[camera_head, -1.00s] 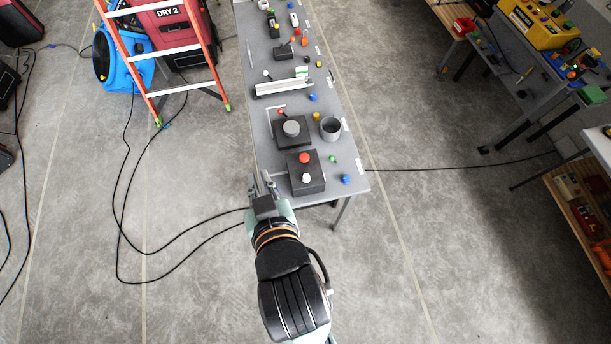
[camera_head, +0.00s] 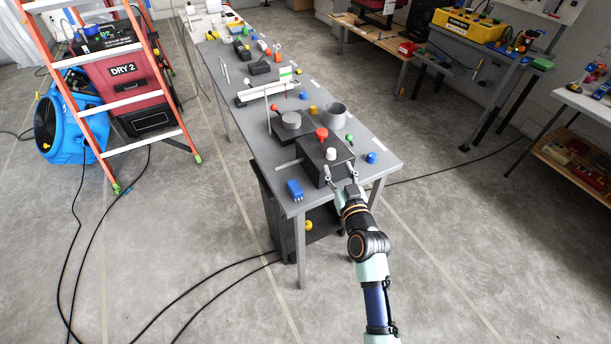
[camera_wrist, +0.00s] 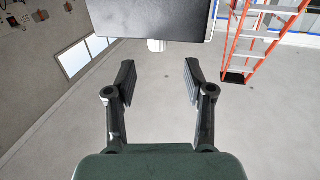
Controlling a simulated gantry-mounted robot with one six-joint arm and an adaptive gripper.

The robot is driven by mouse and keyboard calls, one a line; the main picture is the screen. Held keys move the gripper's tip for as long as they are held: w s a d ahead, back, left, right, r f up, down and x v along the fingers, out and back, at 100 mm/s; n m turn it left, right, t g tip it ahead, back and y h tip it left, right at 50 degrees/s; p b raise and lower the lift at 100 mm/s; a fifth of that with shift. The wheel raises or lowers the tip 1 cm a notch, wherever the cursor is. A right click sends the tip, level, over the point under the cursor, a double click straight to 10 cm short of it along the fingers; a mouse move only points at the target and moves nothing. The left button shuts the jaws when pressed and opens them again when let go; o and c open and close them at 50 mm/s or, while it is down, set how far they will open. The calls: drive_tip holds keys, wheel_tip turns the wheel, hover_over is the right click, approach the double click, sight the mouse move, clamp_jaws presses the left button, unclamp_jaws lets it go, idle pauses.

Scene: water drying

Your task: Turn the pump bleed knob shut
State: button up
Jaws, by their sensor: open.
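A dark box (camera_head: 318,160) near the front end of the grey bench carries a red knob (camera_head: 322,133) and a white knob (camera_head: 331,154). I cannot tell which knob is the pump bleed knob. My gripper (camera_head: 344,174) is at the front of the box, with its open fingers pointing toward it. In the wrist view, my gripper (camera_wrist: 159,75) is open and empty. A dark block (camera_wrist: 150,18) with a white cylinder (camera_wrist: 157,45) below its edge shows beyond the fingertips, centred between them. Any contact is hard to judge.
A grey cup (camera_head: 334,116), a blue knob (camera_head: 371,157) and a blue block (camera_head: 294,189) stand around the box. A dark cabinet (camera_head: 270,215) with a yellow knob (camera_head: 308,225) is under the bench. An orange ladder (camera_head: 115,95) stands left.

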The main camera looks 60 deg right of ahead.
sight(333, 154)
drive_tip(key=b+x, duration=0.1)
drive_tip(key=x, duration=0.6)
drive_tip(key=shift+s+b, duration=0.15)
drive_tip(key=shift+b, duration=0.25)
drive_tip(key=shift+w+d+r, duration=0.1)
drive_tip(key=shift+w+d, duration=0.35)
drive_tip(key=shift+d, duration=0.05)
drive_tip(key=shift+c, duration=0.3)
clamp_jaws()
drive_tip(key=shift+b, duration=0.3)
